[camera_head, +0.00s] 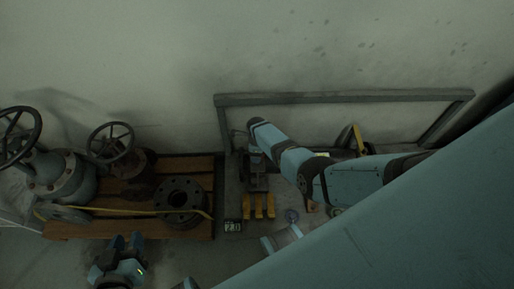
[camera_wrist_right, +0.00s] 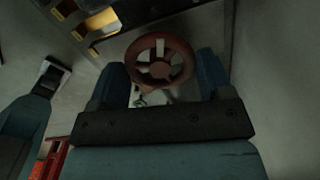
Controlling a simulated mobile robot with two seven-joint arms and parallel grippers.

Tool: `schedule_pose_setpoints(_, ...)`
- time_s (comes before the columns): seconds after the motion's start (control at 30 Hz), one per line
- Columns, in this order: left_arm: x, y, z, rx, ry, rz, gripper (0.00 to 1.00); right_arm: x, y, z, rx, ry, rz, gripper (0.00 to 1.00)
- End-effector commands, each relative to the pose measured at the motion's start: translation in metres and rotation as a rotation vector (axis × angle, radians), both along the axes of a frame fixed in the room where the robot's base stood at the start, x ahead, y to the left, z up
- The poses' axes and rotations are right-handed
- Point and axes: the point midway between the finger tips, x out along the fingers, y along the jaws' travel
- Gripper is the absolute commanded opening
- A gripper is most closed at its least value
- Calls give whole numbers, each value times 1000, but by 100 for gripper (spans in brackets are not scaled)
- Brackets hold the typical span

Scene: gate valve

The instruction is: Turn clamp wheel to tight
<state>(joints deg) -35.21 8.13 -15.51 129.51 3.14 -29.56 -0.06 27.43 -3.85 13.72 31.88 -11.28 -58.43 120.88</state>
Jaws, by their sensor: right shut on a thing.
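In the right wrist view a dull red clamp wheel (camera_wrist_right: 160,70) with spokes sits between the two blue fingers of my right gripper (camera_wrist_right: 163,66). The fingers are at opposite sides of its rim, and the gripper is shut on it. The far side of the wheel is towards a grey surface. In the head view I cannot make out the clamp wheel or the right gripper's fingers clearly. My left gripper (camera_head: 127,240) is at the lower left of the head view, open and empty, with a gap between its fingers, in front of the wooden pallet.
A wooden pallet (camera_head: 190,165) at left bears grey valve bodies with dark handwheels (camera_head: 110,142) and a dark flange (camera_head: 180,194). A grey frame (camera_head: 345,97) lines the wall.

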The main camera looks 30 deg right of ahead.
Motion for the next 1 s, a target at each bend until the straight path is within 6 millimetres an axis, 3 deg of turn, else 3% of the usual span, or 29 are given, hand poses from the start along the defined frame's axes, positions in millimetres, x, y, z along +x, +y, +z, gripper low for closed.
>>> schedule_pose_setpoints(0.33, 0, 0, -1, 1, 1, 1, 35, -1, 0, -1, 0, 3, -137, 49)
schedule_pose_setpoints(0.87, 0, 1, -1, 3, 1, 0, 35, -2, -1, -1, -1, 3, -159, 49)
schedule_pose_setpoints(0.9, 0, 1, -1, 3, 1, 0, 35, -2, -1, -1, -1, 3, -159, 78)
schedule_pose_setpoints(1.0, 0, 1, -1, 3, 1, 0, 35, -2, -1, -1, -1, 3, -159, 98)
